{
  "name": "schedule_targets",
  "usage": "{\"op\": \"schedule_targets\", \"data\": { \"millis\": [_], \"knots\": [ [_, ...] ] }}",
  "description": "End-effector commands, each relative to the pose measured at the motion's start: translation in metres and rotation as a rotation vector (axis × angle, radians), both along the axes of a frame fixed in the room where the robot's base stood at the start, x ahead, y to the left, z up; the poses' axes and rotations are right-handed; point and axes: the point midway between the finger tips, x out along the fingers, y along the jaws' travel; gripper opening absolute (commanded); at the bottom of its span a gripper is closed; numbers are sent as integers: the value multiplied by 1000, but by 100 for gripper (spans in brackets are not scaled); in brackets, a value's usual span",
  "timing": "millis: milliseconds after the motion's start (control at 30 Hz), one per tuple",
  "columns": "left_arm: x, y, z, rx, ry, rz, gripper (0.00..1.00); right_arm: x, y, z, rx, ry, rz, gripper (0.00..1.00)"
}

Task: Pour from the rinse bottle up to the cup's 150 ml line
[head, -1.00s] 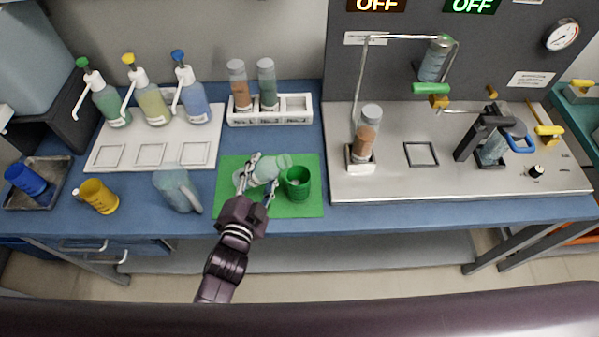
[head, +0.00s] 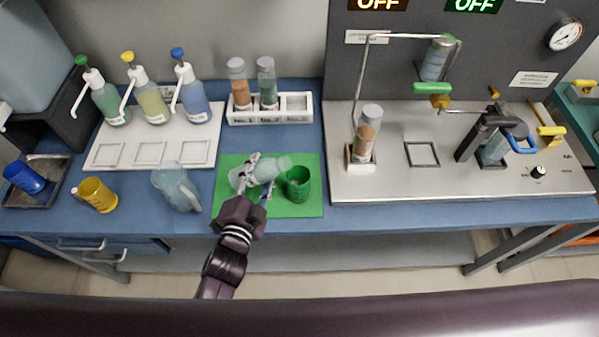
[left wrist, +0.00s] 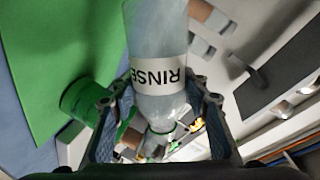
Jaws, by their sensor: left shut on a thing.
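The rinse bottle (head: 270,168), clear and pale with a white RINSE label, lies tipped nearly on its side above the green mat (head: 300,209). Its narrower end points right, toward the green cup (head: 298,186). My left gripper (head: 252,176) is shut around the bottle, left of the cup. The left wrist view shows the bottle (left wrist: 158,45) between the fingers and the cup (left wrist: 84,101) at left. The cup stands upright on the mat; its 150 ml line and liquid level cannot be made out. My right gripper is not in view.
A clear jug (head: 178,188) and a yellow mug (head: 97,194) stand left of the mat. Pump bottles stand on a white tray (head: 110,153). A vial rack (head: 269,119) is behind the mat; the metal apparatus plate (head: 460,185) is to the right.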

Motion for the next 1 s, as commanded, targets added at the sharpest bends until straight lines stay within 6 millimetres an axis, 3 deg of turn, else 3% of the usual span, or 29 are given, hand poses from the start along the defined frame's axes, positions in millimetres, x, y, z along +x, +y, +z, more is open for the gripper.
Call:
{"op": "schedule_targets", "data": {
  "millis": [1000],
  "knots": [
    [-9, 6, 1, 111, -15, 0, 6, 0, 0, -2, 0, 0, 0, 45]
  ]
}}
